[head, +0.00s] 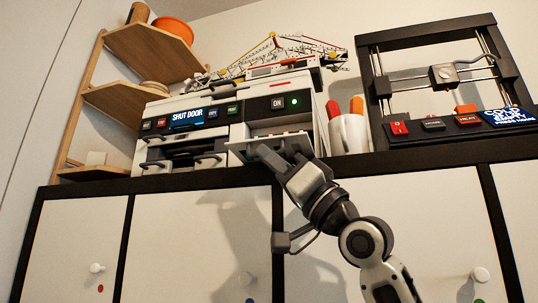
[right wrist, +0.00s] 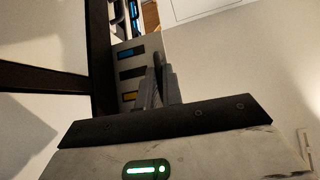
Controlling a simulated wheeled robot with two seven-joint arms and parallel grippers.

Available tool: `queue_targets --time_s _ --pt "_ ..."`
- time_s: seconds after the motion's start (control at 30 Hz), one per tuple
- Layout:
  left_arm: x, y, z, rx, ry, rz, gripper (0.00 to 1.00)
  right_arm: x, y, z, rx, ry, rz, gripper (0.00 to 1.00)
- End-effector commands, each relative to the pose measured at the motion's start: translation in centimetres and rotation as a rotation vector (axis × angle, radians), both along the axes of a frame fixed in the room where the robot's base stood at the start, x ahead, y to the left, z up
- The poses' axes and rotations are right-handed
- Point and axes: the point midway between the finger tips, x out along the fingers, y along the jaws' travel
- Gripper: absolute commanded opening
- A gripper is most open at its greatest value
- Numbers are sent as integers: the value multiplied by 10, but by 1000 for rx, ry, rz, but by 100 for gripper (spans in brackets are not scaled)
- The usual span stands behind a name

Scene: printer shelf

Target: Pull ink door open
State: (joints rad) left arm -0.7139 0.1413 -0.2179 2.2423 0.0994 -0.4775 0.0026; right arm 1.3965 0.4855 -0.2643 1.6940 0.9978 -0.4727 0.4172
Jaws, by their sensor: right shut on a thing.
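The white printer (head: 222,112) stands on the black-topped cabinet, and its display (head: 187,116) reads "SHUT DOOR". Its ink door (head: 240,146), at the lower right of the front, is swung outward and down, with a dark opening (head: 262,130) above it. My right gripper (head: 268,156) is at the door's front edge, shut on the ink door. The right wrist view shows the gripper's fingers (right wrist: 158,88) close together against a pale panel (right wrist: 126,60) with blue, dark and yellow marks. The fingertips' exact contact is hard to see. My left gripper is not in view.
A white cup (head: 348,134) with red and orange things stands right of the printer. A black-framed machine (head: 440,100) is farther right. A crane-like model (head: 275,60) rests on the printer. Wooden shelves (head: 150,50) are at the left. Cabinet doors (head: 200,230) lie below.

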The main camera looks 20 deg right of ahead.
Motion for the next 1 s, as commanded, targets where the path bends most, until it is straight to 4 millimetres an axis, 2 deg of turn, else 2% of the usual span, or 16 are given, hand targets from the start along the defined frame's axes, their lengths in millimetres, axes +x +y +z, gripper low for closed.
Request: queue_targets --time_s 0.33,0.43,0.77,0.87,1.0 --pt "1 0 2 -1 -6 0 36 4 -3 -2 4 9 -5 0" --pt "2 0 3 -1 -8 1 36 3 -3 -2 4 9 -5 30" --pt "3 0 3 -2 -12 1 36 1 -3 -3 2 5 -3 30" --pt "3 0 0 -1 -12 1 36 -4 -7 -10 1 4 -5 30" --pt "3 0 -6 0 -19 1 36 -17 -19 -30 1 4 -5 30"
